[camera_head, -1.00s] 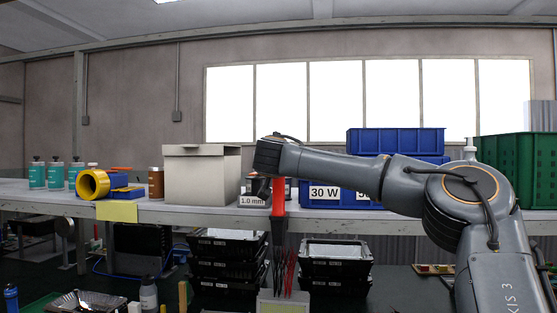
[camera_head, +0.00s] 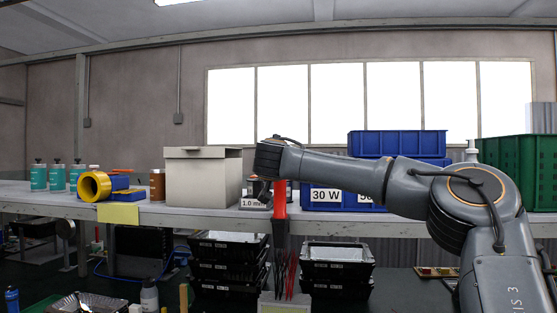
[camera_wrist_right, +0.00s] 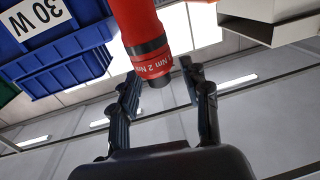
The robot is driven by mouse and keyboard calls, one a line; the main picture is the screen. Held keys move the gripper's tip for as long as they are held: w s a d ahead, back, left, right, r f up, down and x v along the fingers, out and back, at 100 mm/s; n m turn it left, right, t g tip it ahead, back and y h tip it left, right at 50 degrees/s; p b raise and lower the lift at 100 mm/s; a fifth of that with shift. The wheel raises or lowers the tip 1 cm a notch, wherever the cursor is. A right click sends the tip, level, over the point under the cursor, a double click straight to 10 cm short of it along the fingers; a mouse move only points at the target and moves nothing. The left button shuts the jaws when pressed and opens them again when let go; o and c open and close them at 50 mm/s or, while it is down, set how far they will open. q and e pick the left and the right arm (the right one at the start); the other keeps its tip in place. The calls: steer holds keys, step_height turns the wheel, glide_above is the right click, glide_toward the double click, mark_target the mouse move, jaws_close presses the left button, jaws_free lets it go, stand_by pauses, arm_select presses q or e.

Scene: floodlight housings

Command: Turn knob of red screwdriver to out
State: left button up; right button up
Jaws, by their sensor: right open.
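The red screwdriver (camera_head: 279,199) hangs upright at the shelf's front edge, below my right wrist in the head view. In the right wrist view its red body (camera_wrist_right: 140,22) has a black ring and a red band (camera_wrist_right: 152,64) with white "Nm" marking, and ends in a dark tip. My right gripper (camera_wrist_right: 160,78) is open, its two dark fingers on either side of that end. Whether they touch it is unclear. The fingers are hard to make out in the head view. My left gripper is not in view.
A grey box (camera_head: 203,182) stands left of the screwdriver, blue bins (camera_head: 398,143) right of it. A green crate (camera_head: 512,170) is at far right. Stacks of black trays (camera_head: 337,271) and a holder with red and black leads (camera_head: 286,272) are below the shelf.

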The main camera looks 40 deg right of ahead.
steer(key=v, duration=1.1)
steer(key=shift+s, duration=0.15)
